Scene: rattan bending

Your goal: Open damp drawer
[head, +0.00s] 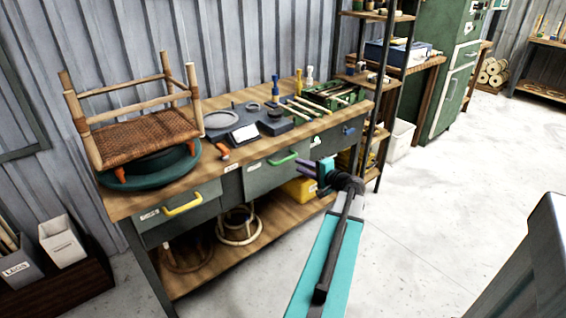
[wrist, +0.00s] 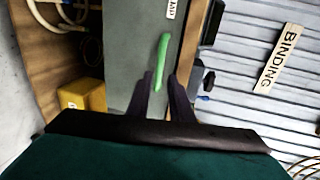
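The damp drawer (head: 270,173) is the middle grey drawer of the workbench, with a green handle (head: 284,159). It looks shut. In the wrist view the green handle (wrist: 163,58) stands upright in the picture, beside a partly cut-off label (wrist: 171,9) ending in "MP". My gripper (head: 306,168) is just right of the handle in the head view. In the wrist view the two dark fingers of my gripper (wrist: 165,76) are apart, with the handle's near end showing between them. I cannot tell how deep the handle sits between the fingers, and no grip on it shows.
A drawer with a yellow handle (head: 184,205) is to the left and one with a blue handle (head: 348,130) to the right. A yellow bin (head: 300,189) sits on the lower shelf. A woven stool (head: 140,137) and tools stand on the bench top. The floor at right is clear.

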